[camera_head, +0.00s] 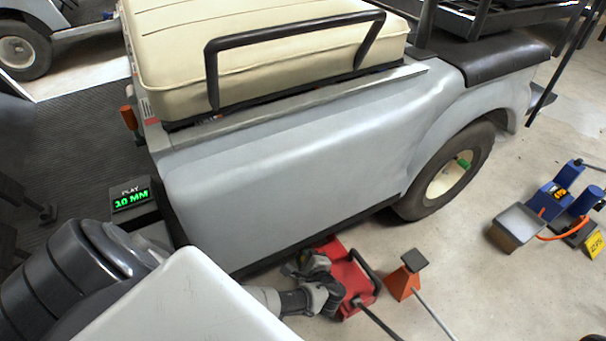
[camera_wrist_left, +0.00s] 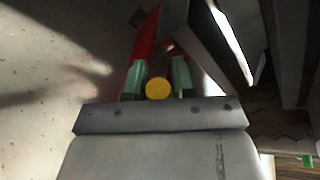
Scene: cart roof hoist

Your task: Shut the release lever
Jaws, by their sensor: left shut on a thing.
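A red floor jack (camera_head: 352,280) sits on the floor by the cart's lower side; its red body also shows in the left wrist view (camera_wrist_left: 150,35). My left gripper (camera_head: 318,292) is low beside the jack's left end, its fingertips partly hidden in the head view. In the left wrist view my left gripper's two fingers (camera_wrist_left: 157,78) are close together, with a round yellow knob (camera_wrist_left: 158,89) between them. The gripper is shut on this knob, which appears to be the end of the release lever. The rest of the lever is hidden. My right gripper is out of view.
The grey cart (camera_head: 290,150) with its cream seat (camera_head: 255,50) stands above the jack. A display (camera_head: 131,199) reads "PLAY 10 MM". An orange stand (camera_head: 403,279) is right of the jack, and a blue device (camera_head: 565,197) stands farther right.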

